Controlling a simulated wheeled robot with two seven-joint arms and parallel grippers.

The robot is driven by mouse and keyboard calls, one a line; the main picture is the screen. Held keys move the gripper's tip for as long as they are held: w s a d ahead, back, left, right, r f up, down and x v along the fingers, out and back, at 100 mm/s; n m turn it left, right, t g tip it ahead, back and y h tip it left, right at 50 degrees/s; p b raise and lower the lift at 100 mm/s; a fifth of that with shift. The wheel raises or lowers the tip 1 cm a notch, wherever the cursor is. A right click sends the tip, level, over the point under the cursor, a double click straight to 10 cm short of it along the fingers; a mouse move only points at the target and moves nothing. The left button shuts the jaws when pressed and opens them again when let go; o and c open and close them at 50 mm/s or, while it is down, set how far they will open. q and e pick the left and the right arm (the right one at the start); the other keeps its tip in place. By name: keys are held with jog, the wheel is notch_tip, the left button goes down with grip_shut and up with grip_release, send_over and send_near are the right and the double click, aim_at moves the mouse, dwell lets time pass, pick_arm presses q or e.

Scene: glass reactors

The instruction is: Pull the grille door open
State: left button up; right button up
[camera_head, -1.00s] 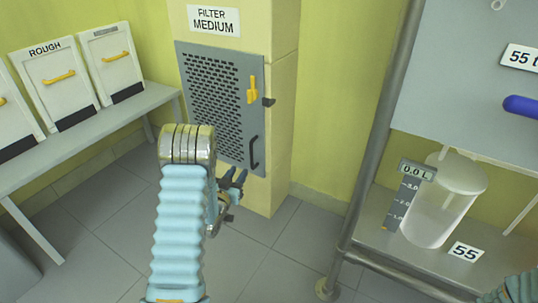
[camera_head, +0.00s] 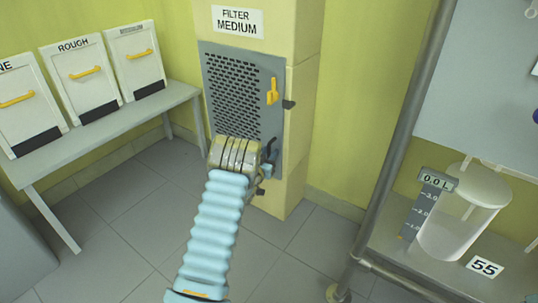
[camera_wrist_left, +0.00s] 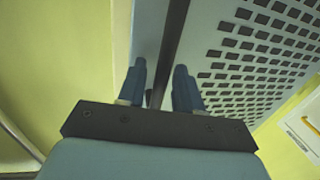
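The grey grille door (camera_head: 240,113) is shut in the cream cabinet under the "FILTER MEDIUM" sign (camera_head: 237,21). Its dark vertical handle (camera_head: 274,146) is on the lower right, partly hidden by my left gripper (camera_head: 268,156). A yellow latch (camera_head: 271,91) stands upright above the handle. In the left wrist view, the dark handle (camera_wrist_left: 173,40) runs between the two blue fingers of the left gripper (camera_wrist_left: 160,78). The fingers are apart, with a gap visible beside the bar. The perforated door face (camera_wrist_left: 245,60) fills the right side. My right gripper is out of view.
A grey bench (camera_head: 110,127) with several white bins, including "ROUGH" (camera_head: 79,60), stands at left. A metal rack post (camera_head: 405,140) and a clear cylinder (camera_head: 462,215) marked 0.0 L stand at right. The floor before the cabinet is open.

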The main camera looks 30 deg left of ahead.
pick_arm(q)
grip_shut()
jog(key=shift+s, duration=0.1)
